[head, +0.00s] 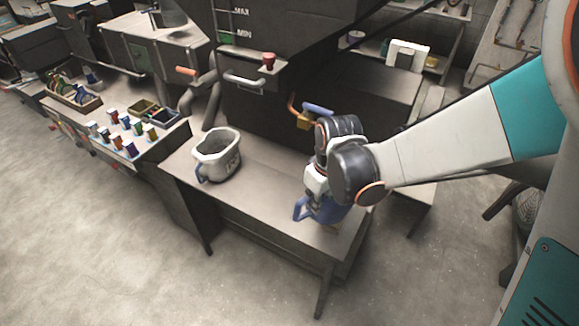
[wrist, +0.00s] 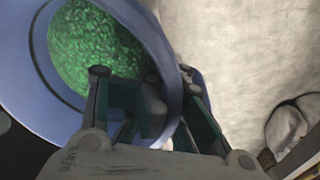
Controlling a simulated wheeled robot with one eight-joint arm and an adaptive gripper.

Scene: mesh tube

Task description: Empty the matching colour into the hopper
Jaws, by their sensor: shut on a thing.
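A blue jug (head: 328,210) stands at the right end of the bench, partly hidden by my arm. In the wrist view the jug (wrist: 40,75) is open-topped and holds green granules (wrist: 95,45). My gripper (head: 317,186) is shut on the jug near its rim; its fingers (wrist: 155,105) show across the rim in the wrist view. A pale grey jug (head: 217,158) with a blue handle stands farther left on the bench; its contents are unclear. A large dark machine (head: 290,60) behind the bench bears a window (head: 226,22) marked MAX and MIN, with green low in it.
The bench (head: 258,188) is clear between the two jugs. A valve with a blue lever (head: 318,109) and a red knob (head: 268,60) project from the machine. Several small coloured containers (head: 118,133) stand on the left counter. A pale floor (head: 120,250) lies open in front.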

